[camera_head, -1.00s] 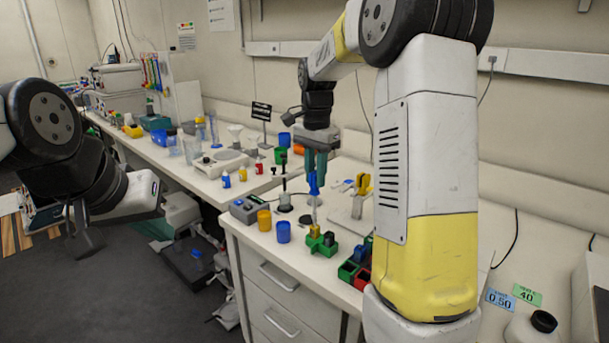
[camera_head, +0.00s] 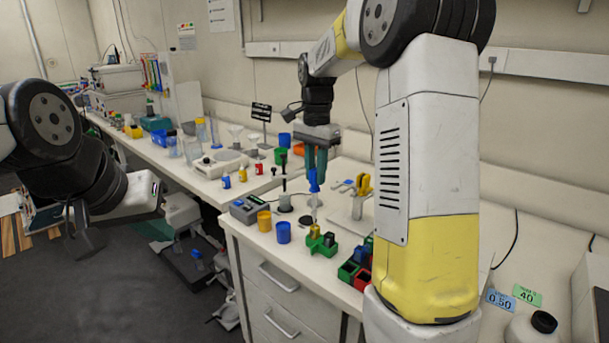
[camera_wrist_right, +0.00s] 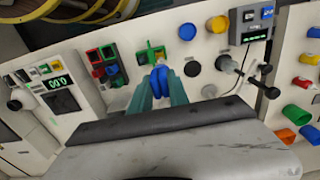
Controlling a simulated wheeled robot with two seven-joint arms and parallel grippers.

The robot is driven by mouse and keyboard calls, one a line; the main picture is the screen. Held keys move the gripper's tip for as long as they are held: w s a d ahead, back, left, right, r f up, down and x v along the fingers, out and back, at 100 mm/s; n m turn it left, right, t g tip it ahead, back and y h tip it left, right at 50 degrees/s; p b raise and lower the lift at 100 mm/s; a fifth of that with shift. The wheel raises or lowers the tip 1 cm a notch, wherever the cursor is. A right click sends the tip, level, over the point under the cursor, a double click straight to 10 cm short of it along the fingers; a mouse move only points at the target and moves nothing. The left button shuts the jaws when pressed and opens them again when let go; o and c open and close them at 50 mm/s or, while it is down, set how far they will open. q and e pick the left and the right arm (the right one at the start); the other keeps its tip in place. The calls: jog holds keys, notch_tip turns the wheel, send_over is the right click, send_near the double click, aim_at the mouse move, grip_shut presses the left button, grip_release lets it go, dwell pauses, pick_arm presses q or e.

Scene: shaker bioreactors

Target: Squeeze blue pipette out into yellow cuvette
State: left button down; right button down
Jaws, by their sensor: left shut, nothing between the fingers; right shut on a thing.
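My right gripper (camera_head: 315,168) is shut on the blue pipette (camera_head: 314,181), which hangs upright, blue bulb at the top. Its pale thin lower part hangs over the green holder (camera_head: 326,249) on the bench. The yellow cuvette (camera_head: 315,230) stands in that holder beside a dark cuvette (camera_head: 329,238). I cannot tell whether the pipette's tip is inside the yellow cuvette or just above it. In the right wrist view, the blue bulb (camera_wrist_right: 162,76) is between the fingers, and the green holder (camera_wrist_right: 150,53) is behind it. My left gripper (camera_head: 87,240) is shut and empty, away from the bench.
A blue cup (camera_head: 283,233) and a yellow cup (camera_head: 264,221) stand left of the holder, near a grey device (camera_head: 243,209). My right arm hides part of the bench.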

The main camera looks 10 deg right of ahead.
jog(key=shift+r, duration=1.5)
jog(key=shift+f, duration=0.1)
